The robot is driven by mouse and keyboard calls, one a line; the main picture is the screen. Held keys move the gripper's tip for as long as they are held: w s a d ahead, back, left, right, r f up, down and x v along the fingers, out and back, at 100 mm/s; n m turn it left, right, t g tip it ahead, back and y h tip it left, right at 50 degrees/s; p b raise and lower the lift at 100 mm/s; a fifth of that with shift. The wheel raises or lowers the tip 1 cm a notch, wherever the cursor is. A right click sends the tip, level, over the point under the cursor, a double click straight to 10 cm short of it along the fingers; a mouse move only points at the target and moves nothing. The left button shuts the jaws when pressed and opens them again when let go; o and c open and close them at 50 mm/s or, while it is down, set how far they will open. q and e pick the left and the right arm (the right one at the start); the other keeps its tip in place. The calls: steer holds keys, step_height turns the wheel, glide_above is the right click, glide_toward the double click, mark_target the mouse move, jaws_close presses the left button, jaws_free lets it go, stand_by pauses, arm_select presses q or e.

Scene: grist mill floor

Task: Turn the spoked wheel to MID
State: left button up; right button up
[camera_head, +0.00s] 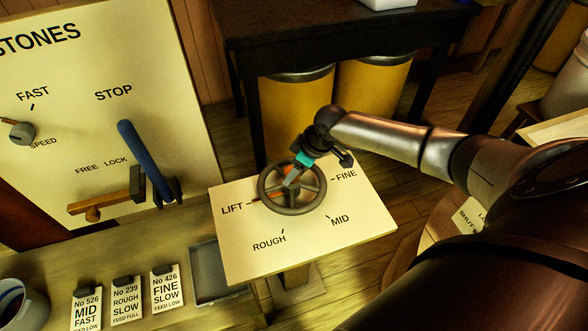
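The spoked wheel (318,202) is a dark grey ring with spokes, mounted on a cream panel (240,262) marked LIFT, ROUGH, MID and FINE. An orange pointer shows at the wheel's left side, toward the LIFT mark. The MID mark (340,221) is at the wheel's lower right. My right gripper (293,178) comes down over the wheel's far part, with a teal piece near its fingers. The fingers overlap the wheel near its hub; whether they are closed on a spoke or the rim is unclear. My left gripper is out of view.
A STONES board at left holds a blue STOP lever (145,160), a SPEED knob (22,132) and a wooden FREE/LOCK latch (105,198). Tags (127,300) and a grey tray (211,272) lie on the bench. Yellow bins (297,112) stand under a dark table (330,35).

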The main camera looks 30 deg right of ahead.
jaws_close()
stand_by(0.7)
